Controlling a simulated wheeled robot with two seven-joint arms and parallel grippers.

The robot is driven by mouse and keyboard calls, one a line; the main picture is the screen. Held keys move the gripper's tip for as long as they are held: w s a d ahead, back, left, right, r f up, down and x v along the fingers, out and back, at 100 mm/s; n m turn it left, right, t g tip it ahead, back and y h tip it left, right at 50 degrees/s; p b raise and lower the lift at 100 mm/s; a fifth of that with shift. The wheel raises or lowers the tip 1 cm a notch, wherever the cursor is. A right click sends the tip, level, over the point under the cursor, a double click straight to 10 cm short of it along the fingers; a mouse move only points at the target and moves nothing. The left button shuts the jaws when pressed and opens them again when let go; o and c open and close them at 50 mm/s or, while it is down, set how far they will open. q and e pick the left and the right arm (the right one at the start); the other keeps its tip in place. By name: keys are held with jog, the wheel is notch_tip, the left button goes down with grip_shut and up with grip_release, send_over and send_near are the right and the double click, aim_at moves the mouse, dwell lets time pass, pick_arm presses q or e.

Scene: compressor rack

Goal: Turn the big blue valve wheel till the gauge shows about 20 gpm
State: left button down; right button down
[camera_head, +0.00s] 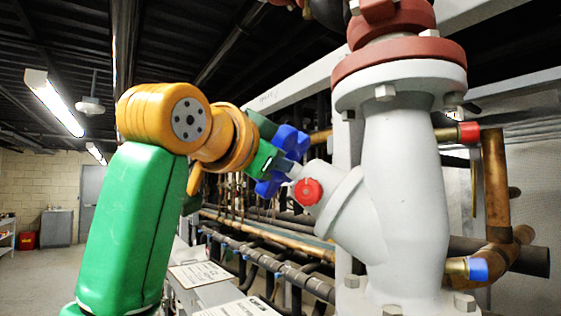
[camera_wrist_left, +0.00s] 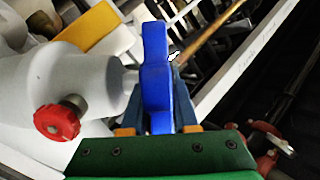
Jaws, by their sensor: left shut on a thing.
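The big blue valve wheel (camera_head: 288,143) sits at the end of a slanted stem on the white valve body (camera_head: 410,180) in the head view. My left gripper (camera_head: 281,160) reaches it from the left and is shut on its rim. In the left wrist view the wheel (camera_wrist_left: 157,75) stands edge-on between the two fingers of my left gripper (camera_wrist_left: 158,128). Part of the wheel is hidden behind the gripper in the head view. I see no gauge face in either view. My right gripper is in neither view.
A small red knob (camera_head: 307,192) sticks out of the valve's side branch, close to the wheel; it also shows in the left wrist view (camera_wrist_left: 57,122). Pipes (camera_head: 265,232) run behind and below. White panels with printed labels (camera_head: 200,275) lie below my left arm. Open floor is at far left.

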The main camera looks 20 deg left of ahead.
pick_arm(q)
jog(key=shift+r+g+y, duration=0.25)
jog(key=shift+g+y, duration=0.05)
jog(key=shift+y, duration=0.1)
dwell(0.3)
jog(key=c, duration=0.7)
grip_release()
jog(key=shift+d+f, duration=0.1)
jog(key=shift+s, duration=0.1)
